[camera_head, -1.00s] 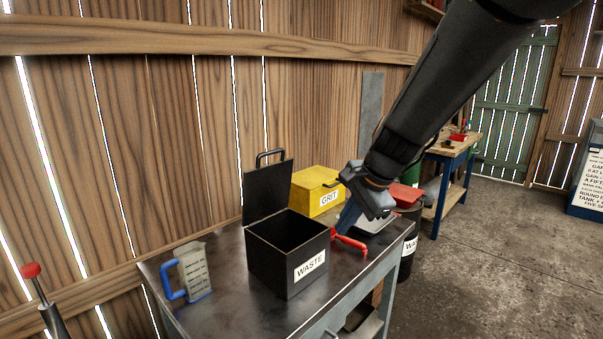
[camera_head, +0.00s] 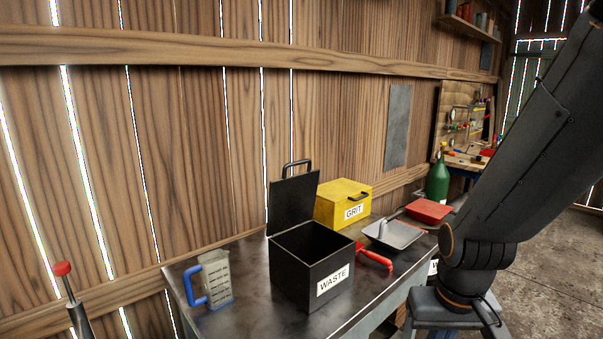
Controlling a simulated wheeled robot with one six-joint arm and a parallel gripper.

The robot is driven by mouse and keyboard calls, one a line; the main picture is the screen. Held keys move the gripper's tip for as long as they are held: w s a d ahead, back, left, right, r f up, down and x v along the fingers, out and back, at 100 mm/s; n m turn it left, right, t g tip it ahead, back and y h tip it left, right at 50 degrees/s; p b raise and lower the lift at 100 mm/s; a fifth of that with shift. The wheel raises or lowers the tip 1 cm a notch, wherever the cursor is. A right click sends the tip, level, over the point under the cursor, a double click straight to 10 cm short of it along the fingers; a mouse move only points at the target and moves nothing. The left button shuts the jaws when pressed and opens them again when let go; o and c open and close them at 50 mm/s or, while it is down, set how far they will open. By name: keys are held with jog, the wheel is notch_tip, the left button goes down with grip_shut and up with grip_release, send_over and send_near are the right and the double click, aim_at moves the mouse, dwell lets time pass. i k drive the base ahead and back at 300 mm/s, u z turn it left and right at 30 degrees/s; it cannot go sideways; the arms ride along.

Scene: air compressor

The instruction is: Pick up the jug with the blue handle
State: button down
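The jug (camera_head: 217,279) stands upright near the left end of the dark metal bench top. It is pale and translucent with dark markings, and its blue handle (camera_head: 190,287) points left.
An open black WASTE box (camera_head: 310,272) stands on the bench between jug and gripper, its lid (camera_head: 294,203) raised. Behind are a yellow GRIT box (camera_head: 343,203), a grey tray (camera_head: 393,233) and a red tool (camera_head: 374,257). A red-topped lever (camera_head: 63,270) stands at left.

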aim_at(214, 266)
jog(key=u, duration=0.1)
jog(key=k, duration=0.6)
jog(key=u, duration=0.4)
jog(key=i, duration=1)
